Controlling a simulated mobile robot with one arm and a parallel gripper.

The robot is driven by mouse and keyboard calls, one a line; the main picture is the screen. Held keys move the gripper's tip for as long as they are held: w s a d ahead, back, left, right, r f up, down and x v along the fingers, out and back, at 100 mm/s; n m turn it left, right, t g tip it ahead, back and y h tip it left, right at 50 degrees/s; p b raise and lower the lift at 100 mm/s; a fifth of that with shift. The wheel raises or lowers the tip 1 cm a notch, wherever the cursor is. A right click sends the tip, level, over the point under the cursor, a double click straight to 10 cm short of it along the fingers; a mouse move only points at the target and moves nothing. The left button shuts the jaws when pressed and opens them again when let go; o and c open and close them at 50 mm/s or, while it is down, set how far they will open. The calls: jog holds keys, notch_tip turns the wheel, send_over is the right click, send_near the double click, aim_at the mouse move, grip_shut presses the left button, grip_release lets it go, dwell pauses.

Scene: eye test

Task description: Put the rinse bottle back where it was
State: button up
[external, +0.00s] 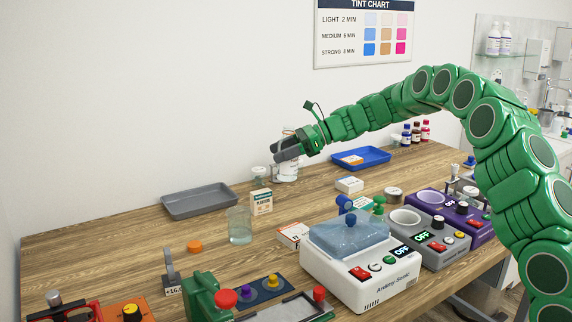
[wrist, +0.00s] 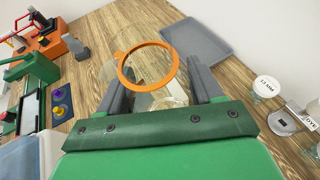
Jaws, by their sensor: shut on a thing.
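My gripper (external: 287,149) is near the back wall, over the rear edge of the wooden table. It is shut on a clear bottle (external: 287,173) with a pale label I cannot read, which I take for the rinse bottle. In the wrist view the bottle (wrist: 165,99) shows between the two fingers (wrist: 158,78), with an orange ring at its top. I cannot tell whether its bottom touches the table.
A grey tray (external: 200,201) lies left of the bottle and a blue tray (external: 372,156) right. A white-lidded jar (external: 258,173), small box (external: 261,201) and clear beaker (external: 239,226) stand nearby.

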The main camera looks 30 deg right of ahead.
aim_at(293, 165)
jog(key=shift+s+d+r+m+t+h, duration=0.5)
jog(key=shift+s+d+m+t+h, duration=0.45)
jog(key=shift+s, duration=2.65)
jog(key=shift+s+d+r+m+t+h, duration=0.65)
jog(key=shift+s+d+m+t, duration=0.5)
jog(key=shift+s, duration=2.4)
jog(key=w+f, duration=0.1)
jog(key=w, duration=0.1)
jog(key=w+f, duration=0.1)
jog(key=w, duration=0.2)
jog(key=w+f, duration=0.2)
jog(key=w, duration=0.1)
jog(key=w+f, duration=0.5)
jog(key=shift+f, duration=0.35)
jog(key=shift+w+f, duration=0.1)
jog(key=shift+f, duration=1.55)
jog(key=shift+f, duration=0.1)
jog(key=o, duration=1.1)
jog(key=shift+o, duration=0.2)
